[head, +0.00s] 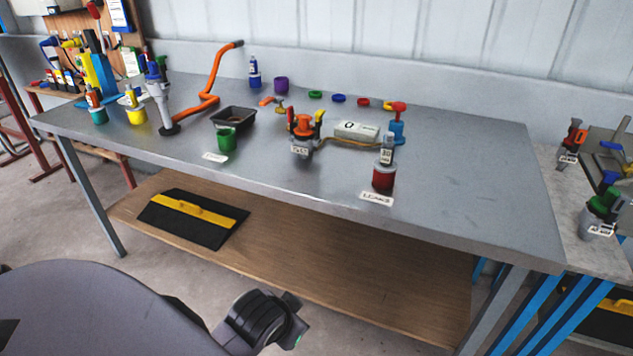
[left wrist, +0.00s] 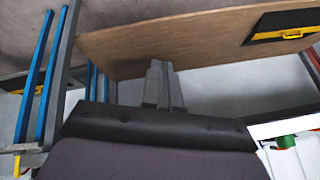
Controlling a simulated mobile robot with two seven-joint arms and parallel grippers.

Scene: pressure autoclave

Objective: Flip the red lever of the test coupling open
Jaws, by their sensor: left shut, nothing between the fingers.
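A grey coupling with an orange top (head: 303,128) stands upright near the middle of the metal table. My right gripper is not in view.
On the table (head: 270,185), a red-handled blue fitting (head: 397,125), a white box (head: 356,130), a red cup (head: 383,178) and a green cup (head: 226,138) stand near the coupling. A black tray (head: 233,118) is behind left. The table's right front is clear.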

